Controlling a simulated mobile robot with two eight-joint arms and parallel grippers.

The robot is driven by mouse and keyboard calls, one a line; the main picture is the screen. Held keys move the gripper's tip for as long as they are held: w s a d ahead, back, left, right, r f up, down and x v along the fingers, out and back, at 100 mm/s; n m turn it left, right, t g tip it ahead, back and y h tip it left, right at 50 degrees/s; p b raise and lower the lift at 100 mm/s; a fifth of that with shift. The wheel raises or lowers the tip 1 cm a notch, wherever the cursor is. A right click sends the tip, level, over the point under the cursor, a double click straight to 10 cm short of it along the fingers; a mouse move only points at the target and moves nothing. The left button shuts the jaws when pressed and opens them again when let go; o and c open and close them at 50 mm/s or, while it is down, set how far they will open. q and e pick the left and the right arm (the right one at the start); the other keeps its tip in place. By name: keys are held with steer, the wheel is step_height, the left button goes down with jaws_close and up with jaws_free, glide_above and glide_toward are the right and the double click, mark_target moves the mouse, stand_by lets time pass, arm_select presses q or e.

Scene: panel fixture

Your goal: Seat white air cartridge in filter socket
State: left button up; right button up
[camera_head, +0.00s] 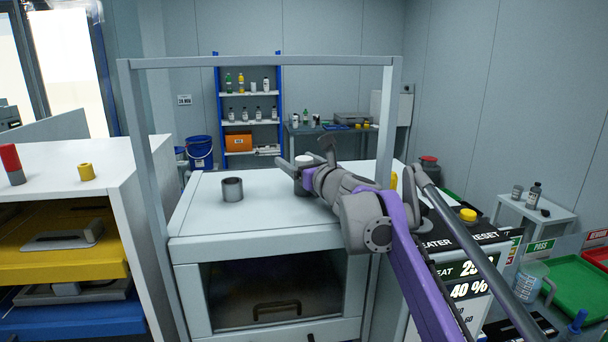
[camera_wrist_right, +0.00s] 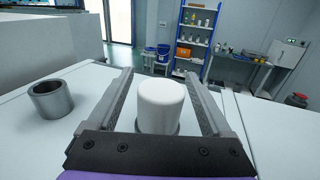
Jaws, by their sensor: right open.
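The white air cartridge (camera_wrist_right: 161,104) stands upright between the two fingers of my right gripper (camera_wrist_right: 158,92) in the right wrist view. A grey ring shows around its base. In the head view the cartridge (camera_head: 303,160) is partly hidden behind the right gripper (camera_head: 304,166). The fingers are open, with a gap on each side of the cartridge. A grey hollow socket (camera_head: 232,189) stands empty on the white cabinet top to the left; it also shows in the right wrist view (camera_wrist_right: 55,99). I cannot tell which holder is the filter socket. My left gripper is not in view.
A grey frame (camera_head: 262,62) rises around the white cabinet (camera_head: 200,215). A left bench (camera_head: 110,165) holds a red-topped cylinder (camera_head: 12,164) and a yellow ring (camera_head: 86,172). A control panel (camera_head: 468,266) stands at right. The cabinet top between socket and cartridge is clear.

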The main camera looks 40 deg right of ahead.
jaws_close()
stand_by(0.3)
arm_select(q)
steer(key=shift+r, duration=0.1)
arm_select(e)
steer(key=shift+r, duration=0.55)
arm_select(q)
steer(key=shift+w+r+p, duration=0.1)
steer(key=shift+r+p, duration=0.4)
steer(key=shift+p, duration=0.1)
arm_select(e)
steer(key=r, duration=0.6)
steer(key=shift+s+a, duration=0.25)
steer(key=shift+s, duration=0.15)
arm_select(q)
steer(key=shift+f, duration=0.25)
arm_select(e)
steer(key=s+a, duration=0.4)
steer(key=s, duration=0.3)
steer(key=s+a, duration=0.4)
steer(key=s, duration=0.4)
steer(key=shift+a, duration=0.15)
